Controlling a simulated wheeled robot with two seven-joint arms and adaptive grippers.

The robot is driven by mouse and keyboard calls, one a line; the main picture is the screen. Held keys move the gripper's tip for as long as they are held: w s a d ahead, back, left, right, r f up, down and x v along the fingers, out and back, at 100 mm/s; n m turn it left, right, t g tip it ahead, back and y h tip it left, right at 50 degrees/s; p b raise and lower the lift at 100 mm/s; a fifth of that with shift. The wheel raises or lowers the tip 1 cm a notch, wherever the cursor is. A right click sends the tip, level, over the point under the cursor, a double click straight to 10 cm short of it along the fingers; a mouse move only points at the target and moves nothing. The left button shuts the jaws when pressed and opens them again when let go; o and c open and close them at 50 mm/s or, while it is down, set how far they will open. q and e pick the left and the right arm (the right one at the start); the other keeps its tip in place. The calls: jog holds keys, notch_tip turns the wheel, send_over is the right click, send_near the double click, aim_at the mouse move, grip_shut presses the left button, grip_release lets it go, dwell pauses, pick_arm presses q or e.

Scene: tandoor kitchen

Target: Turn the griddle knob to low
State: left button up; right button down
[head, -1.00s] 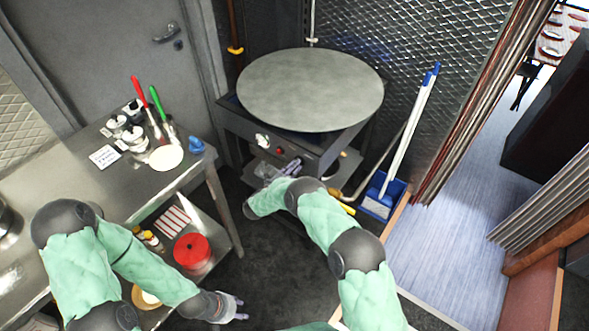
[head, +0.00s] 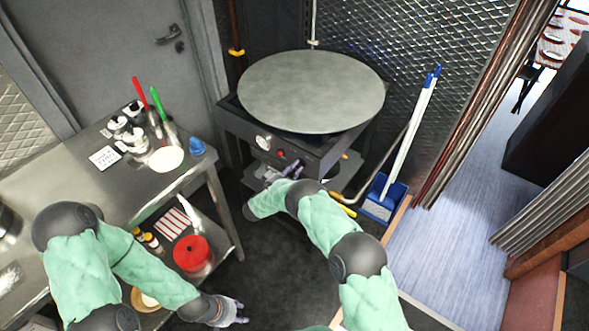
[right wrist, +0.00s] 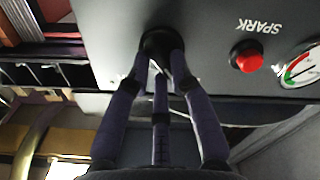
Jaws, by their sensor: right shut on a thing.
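The griddle (head: 310,90) is a large round grey plate on a dark stand with a front control panel. In the right wrist view, its black round knob (right wrist: 158,42) is on the panel. The fingers of my right gripper (right wrist: 160,62) close around the knob and touch it. In the head view, my right gripper (head: 288,167) is at the panel front and hides most of the knob. The knob's pointer and setting marks are not visible. My left gripper (head: 240,311) is empty, fingers apart, low beside the steel table.
A red spark button (right wrist: 246,56) and a gauge (right wrist: 300,66) sit beside the knob. A steel table (head: 120,195) with utensils stands left. A blue dustpan (head: 383,200) with a white-handled tool is right of the stand. Dark floor is clear between.

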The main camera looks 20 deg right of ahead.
jog(key=c, duration=1.1)
grip_release()
jog(key=shift+a, duration=0.15)
jog(key=v, duration=1.1)
jog(key=shift+s+a, duration=0.25)
jog(key=shift+s, duration=0.1)
